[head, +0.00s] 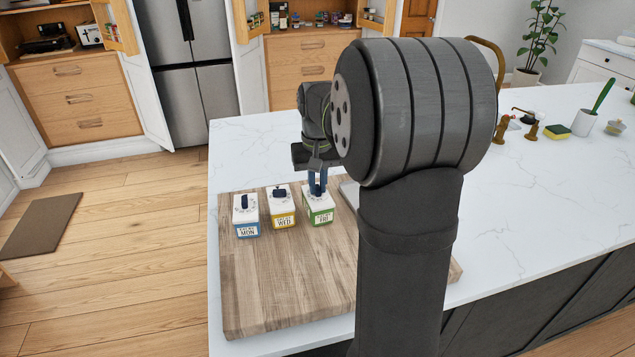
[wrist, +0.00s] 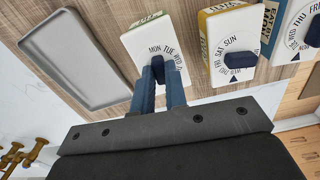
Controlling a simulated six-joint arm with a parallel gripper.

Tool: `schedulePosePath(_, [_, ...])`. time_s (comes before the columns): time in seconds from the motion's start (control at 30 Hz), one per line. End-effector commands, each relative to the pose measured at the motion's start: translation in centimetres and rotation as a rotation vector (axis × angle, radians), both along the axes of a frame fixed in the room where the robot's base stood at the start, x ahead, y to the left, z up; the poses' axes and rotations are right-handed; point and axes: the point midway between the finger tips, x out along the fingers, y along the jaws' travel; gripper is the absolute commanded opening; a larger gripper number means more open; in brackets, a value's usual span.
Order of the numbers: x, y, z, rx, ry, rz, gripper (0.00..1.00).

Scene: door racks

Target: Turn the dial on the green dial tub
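The green dial tub (head: 319,217) stands at the right end of a row of three tubs on the wooden board, with a FRI label on its front. It has a white top with day names, also seen in the wrist view (wrist: 138,42). Its dark blue dial (wrist: 158,68) is partly hidden by my fingers. My gripper (head: 317,188) is above this tub, pointing down. In the wrist view its two blue fingers (wrist: 158,82) sit close on either side of the dial and appear shut on it. The tub stands upright on the board.
A yellow tub (head: 282,213) marked WED and a blue tub (head: 246,221) marked MON stand to the left, close by. A grey tray (wrist: 72,60) lies on the tub's other side. The front of the wooden board (head: 285,285) is clear.

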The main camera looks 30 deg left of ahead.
Motion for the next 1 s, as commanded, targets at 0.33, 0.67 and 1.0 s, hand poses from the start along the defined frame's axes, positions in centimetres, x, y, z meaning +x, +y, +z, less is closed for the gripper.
schedulePosePath(0.33, [0.00,0.01,0.02,0.000,0.000,-0.069,0.00])
schedulePosePath(0.67, [0.01,0.01,0.04,0.001,-0.001,-0.225,0.00])
schedulePosePath(1.0, [0.01,0.01,0.05,0.001,-0.001,-0.225,0.30])
